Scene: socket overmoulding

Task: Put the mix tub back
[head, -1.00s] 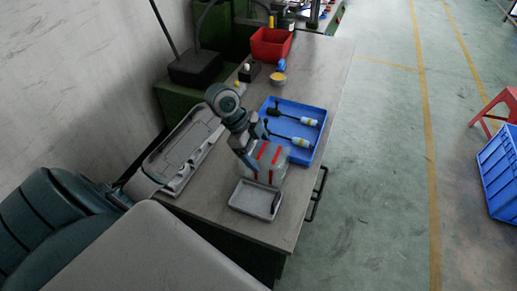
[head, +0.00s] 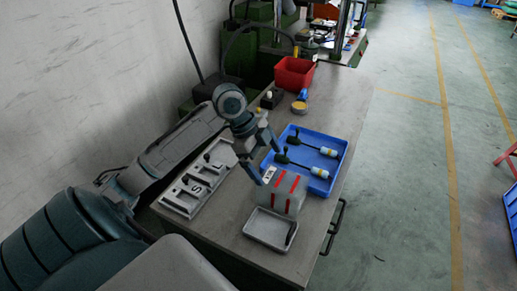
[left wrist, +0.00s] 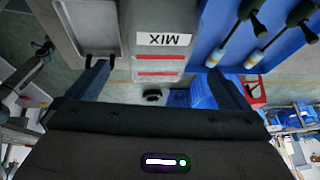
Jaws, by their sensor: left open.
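The mix tub (head: 288,190) is a grey box with red stripes. It stands on the table (head: 225,222) between a small grey tray and a blue tray. In the left wrist view, its white MIX label (left wrist: 164,39) shows upside down. My left gripper (head: 269,166) is open at the tub's label side, its fingers spread and pointing down towards the tub. In the left wrist view, the tub lies ahead between the two fingers (left wrist: 157,70), with visible space on both sides. My right gripper is not in view.
The small grey tray (head: 265,243) is at the near edge. The blue tray (head: 346,150) holds dark-handled tools with white and yellow parts. A grey tray (head: 180,208) marked S and L lies left. A red bin (head: 295,72) stands at the far end.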

